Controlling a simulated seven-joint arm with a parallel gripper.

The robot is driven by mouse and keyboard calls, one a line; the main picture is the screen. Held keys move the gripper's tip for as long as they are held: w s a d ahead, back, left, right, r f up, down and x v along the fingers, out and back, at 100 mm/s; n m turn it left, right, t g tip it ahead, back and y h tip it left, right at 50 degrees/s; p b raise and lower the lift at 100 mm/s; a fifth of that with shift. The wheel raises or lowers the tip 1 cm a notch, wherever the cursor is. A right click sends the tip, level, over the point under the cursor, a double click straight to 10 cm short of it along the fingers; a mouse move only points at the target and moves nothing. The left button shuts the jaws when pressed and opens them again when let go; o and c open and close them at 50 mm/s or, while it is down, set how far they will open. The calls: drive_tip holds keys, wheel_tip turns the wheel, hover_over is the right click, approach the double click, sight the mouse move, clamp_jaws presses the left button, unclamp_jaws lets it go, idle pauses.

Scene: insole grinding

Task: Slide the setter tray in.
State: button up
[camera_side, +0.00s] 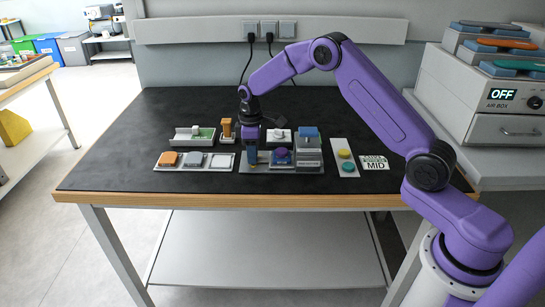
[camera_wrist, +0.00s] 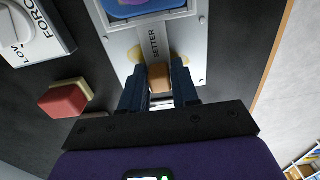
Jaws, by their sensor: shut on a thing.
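The setter tray (camera_wrist: 147,42) is a grey strip lettered SETTER with a white-rimmed holder at its far end. A blue and purple piece (camera_wrist: 150,7) lies in the holder, cut off by the top edge of the wrist view. The tray lies over a light grey base plate (camera_wrist: 190,72). My gripper (camera_wrist: 158,90) is shut on the tray's small tan handle (camera_wrist: 160,77), one dark finger on each side. In the side view my gripper (camera_side: 251,164) points down at the left of the purple piece (camera_side: 281,153) and hides the handle.
A tall grey block with a blue top (camera_side: 308,150) stands right of the purple piece. A red-brown block (camera_wrist: 64,99) and a dial unit marked FORCE (camera_wrist: 35,35) are close by in the wrist view. A pad plate (camera_side: 222,161) lies left; the black table's front strip is clear.

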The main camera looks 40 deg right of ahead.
sight(277, 150)
drive_tip(key=shift+s+d, duration=2.55)
drive_tip(key=shift+d, duration=0.05)
drive_tip(key=o, duration=0.6)
drive_tip(key=shift+r, duration=3.5)
